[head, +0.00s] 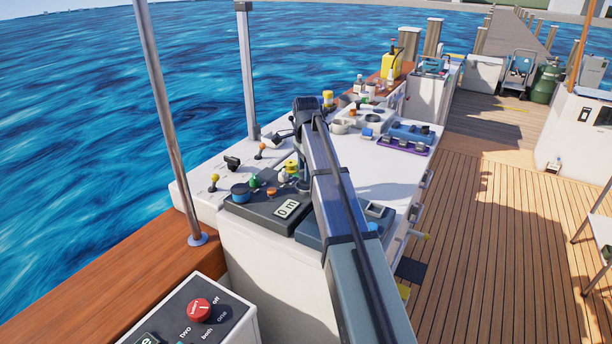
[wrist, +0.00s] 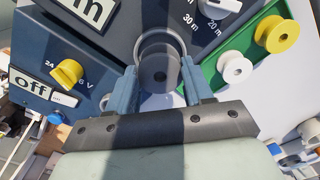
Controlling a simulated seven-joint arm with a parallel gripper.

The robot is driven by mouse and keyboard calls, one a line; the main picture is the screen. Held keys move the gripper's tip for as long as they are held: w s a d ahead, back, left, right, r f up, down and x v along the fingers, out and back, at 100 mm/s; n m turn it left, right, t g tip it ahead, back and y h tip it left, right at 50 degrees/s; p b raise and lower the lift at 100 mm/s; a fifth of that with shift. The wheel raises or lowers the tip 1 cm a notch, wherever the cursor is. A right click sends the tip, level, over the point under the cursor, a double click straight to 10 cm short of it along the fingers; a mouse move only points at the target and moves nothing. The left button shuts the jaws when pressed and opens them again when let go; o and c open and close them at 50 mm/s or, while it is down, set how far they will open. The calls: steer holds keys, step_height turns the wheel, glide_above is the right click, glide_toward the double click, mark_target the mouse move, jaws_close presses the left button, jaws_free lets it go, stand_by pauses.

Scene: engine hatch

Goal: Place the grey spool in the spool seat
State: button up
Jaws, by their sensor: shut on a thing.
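The grey spool (wrist: 159,75) is dark and round in the wrist view, between the two blue-grey fingers of my gripper (wrist: 165,84). The fingers are shut on it. A pale grey round rim (wrist: 159,38), which looks like the spool seat, shows directly above the spool in that view, on the dark panel. The spool overlaps this rim; I cannot tell whether it is inside, resting on it or just above it. In the head view the gripper is over the dark panel, mostly hidden by my arm, and the spool cannot be made out.
A white spool (wrist: 235,69) and a yellow spool (wrist: 276,34) are on a green tray (wrist: 212,78) right of the gripper. A yellow knob (wrist: 67,73) is at left. A "0 m" display (head: 287,208) is on the panel.

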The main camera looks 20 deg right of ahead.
steer(key=shift+f, duration=1)
steer(key=o, duration=1)
step_height(320, 180, up, 12)
steer(key=shift+r, duration=0.1)
